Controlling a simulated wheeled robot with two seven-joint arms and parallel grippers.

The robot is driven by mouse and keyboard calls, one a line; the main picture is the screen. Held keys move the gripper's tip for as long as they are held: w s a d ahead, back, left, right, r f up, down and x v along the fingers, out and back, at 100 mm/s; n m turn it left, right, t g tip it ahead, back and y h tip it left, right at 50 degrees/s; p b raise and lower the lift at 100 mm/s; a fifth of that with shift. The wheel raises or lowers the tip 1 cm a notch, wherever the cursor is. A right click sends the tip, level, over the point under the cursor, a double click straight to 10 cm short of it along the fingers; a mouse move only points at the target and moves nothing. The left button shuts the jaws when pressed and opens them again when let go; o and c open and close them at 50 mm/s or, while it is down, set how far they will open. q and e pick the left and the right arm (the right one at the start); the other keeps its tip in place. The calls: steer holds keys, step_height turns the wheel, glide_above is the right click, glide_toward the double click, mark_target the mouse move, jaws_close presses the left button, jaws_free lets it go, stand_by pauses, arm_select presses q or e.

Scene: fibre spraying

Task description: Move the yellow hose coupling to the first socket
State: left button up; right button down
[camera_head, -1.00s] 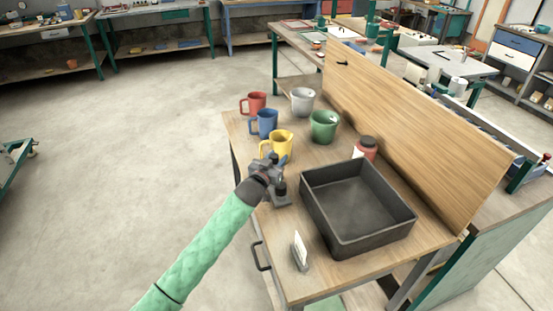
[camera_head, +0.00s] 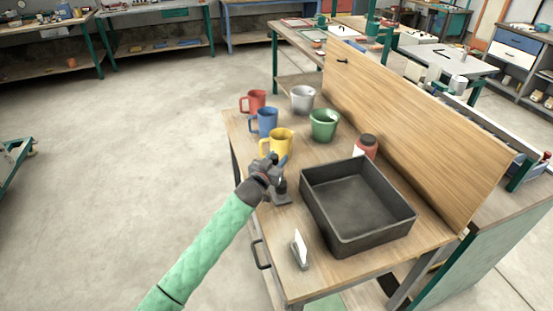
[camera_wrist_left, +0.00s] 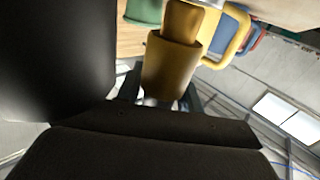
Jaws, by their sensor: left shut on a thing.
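A yellow mug-like vessel (camera_head: 279,140) with a handle stands on the wooden bench in the camera_head view; I take it as the yellow coupling. My left gripper (camera_head: 281,163) is at its near side and partly hides it. In the wrist view a yellow body (camera_wrist_left: 168,72) fills the space between the fingers (camera_wrist_left: 160,97), with a narrower yellow part beyond it. The left gripper is shut on this yellow thing. A yellow loop (camera_wrist_left: 238,37) shows to its right. I cannot make out a marked first socket. My right gripper is not in view.
Red (camera_head: 257,100), blue (camera_head: 265,122), grey (camera_head: 302,98) and green (camera_head: 324,127) vessels stand beyond the yellow one. A wooden panel (camera_head: 410,125) backs the bench.

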arm_select(q)
steer(key=shift+f, duration=0.45)
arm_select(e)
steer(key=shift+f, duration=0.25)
arm_select(q)
steer(key=o, duration=1.1)
steer(key=shift+o, duration=0.2)
steer(key=b+v, duration=0.3)
steer(key=v, duration=0.3)
steer(key=shift+f, duration=0.15)
steer(key=shift+v, duration=0.9)
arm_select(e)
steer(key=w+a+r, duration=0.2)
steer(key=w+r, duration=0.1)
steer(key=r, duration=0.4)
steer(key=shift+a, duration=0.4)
